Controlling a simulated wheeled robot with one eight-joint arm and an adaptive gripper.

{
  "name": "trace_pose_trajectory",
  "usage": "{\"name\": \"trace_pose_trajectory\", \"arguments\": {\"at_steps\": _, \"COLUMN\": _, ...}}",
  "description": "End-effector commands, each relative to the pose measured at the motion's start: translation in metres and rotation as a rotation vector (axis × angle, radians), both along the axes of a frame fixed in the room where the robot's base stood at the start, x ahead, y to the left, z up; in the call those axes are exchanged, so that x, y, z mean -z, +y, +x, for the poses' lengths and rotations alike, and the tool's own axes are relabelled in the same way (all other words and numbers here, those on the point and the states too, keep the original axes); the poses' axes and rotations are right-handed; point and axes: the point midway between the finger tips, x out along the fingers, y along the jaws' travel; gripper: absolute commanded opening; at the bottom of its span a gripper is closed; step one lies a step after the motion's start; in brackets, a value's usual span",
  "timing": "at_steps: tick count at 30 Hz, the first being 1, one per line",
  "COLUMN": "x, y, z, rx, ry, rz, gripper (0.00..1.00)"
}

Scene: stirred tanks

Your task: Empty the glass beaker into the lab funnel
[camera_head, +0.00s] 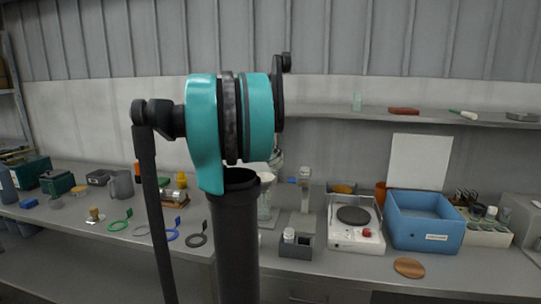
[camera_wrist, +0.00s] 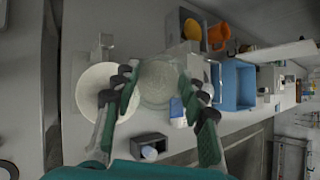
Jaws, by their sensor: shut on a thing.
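In the wrist view, my gripper (camera_wrist: 157,88) is shut on the clear glass beaker (camera_wrist: 158,76), with a dark green finger on either side. The beaker looks round and pale from here; its contents and exact tilt are hard to tell. The white lab funnel (camera_wrist: 90,92) shows its wide round mouth just left of the beaker, partly behind the left finger. In the head view the funnel (camera_head: 266,178) is mostly hidden behind my arm, and a bit of glass, probably the beaker (camera_head: 277,158), shows above it. My gripper is hidden there.
A hot plate (camera_head: 354,222) and a blue bin (camera_head: 425,222) stand to the right on the bench. A small grey box (camera_head: 295,244) with a bottle sits near the front edge. Coloured rings (camera_head: 120,225) lie on the left. A shelf (camera_head: 400,115) runs above the bench.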

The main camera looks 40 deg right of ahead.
Motion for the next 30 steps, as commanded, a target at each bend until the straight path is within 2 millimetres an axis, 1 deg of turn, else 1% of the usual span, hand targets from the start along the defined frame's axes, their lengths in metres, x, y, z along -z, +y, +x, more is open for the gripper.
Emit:
{"name": "trace_pose_trajectory", "arguments": {"at_steps": 12, "x": 0.010, "y": 0.004, "z": 0.003, "rx": -0.002, "ry": 0.217, "rz": -0.407, "gripper": 0.07}}
{"name": "trace_pose_trajectory", "arguments": {"at_steps": 24, "x": 0.018, "y": 0.010, "z": 0.006, "rx": 0.001, "ry": 0.411, "rz": -0.769, "gripper": 0.07}}
{"name": "trace_pose_trajectory", "arguments": {"at_steps": 30, "x": 0.015, "y": 0.015, "z": 0.008, "rx": 0.002, "ry": 0.516, "rz": -0.964, "gripper": 0.07}}
